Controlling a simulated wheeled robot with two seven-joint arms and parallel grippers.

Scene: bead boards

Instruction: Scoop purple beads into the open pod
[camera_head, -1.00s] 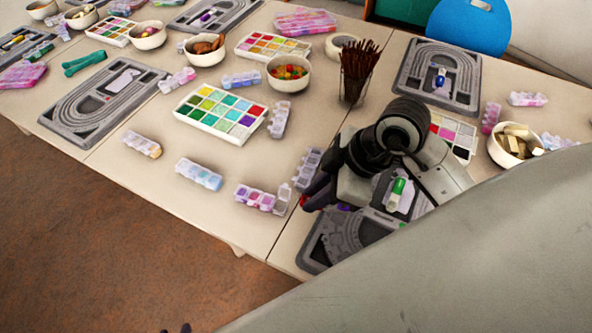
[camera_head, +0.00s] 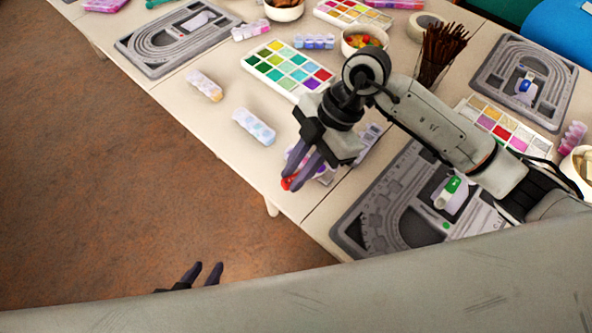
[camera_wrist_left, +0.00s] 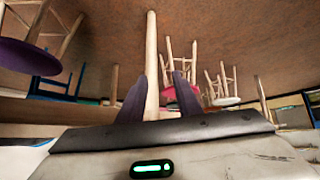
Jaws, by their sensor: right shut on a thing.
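A translucent pod box (camera_head: 325,177) with purple contents lies near the table's front edge, mostly hidden by my right gripper (camera_head: 303,172). Whether its lid is open cannot be told. My right gripper is over it, shut on a small red thing (camera_head: 288,183) that shows at its fingertips; its shape is mostly hidden. I cannot tell whether it touches the box or carries beads. My left gripper (camera_head: 205,273) is open and empty, low in front of the table; its two dark fingers stand apart in the left wrist view (camera_wrist_left: 160,95).
Pod boxes with pale blue (camera_head: 254,126) and orange (camera_head: 205,85) contents lie to the left. A colour palette (camera_head: 258,80) is behind. Grey bead boards (camera_head: 380,222) lie right and left. A brush cup (camera_head: 437,55) and a bead bowl (camera_head: 362,42) stand farther back.

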